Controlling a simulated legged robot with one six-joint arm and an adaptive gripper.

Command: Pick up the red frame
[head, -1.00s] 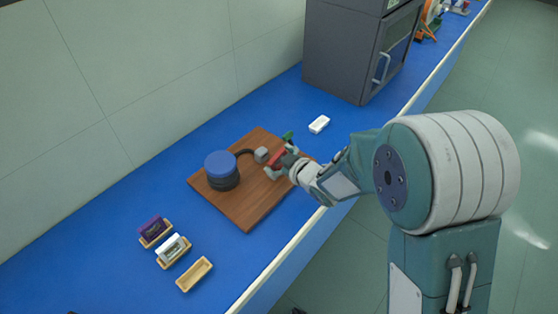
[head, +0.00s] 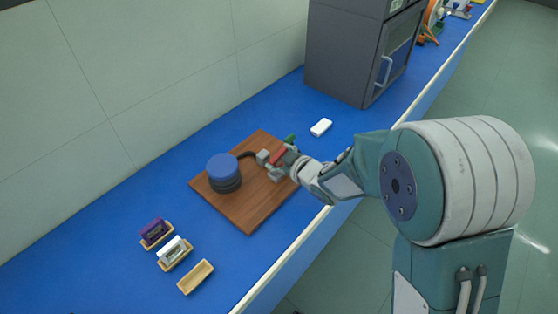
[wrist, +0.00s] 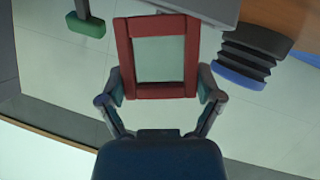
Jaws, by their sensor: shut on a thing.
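The red frame (wrist: 162,90) is a rectangular border with a pale, see-through middle. In the wrist view it stands between the two fingers of my gripper (wrist: 161,83), which press on its left and right sides. In the head view the red frame (head: 279,153) is a small red patch, partly covered by my gripper (head: 277,164), beside the grey block at the right part of the wooden board. I cannot tell whether the frame still touches its support.
The wooden board (head: 252,208) bears a black cylinder with a blue top (head: 222,165) and a grey block (head: 263,156). A green-ended piece (wrist: 85,25) is close by. A white block (head: 321,127), small trays (head: 195,277) and a dark cabinet (head: 345,60) stand on the blue bench.

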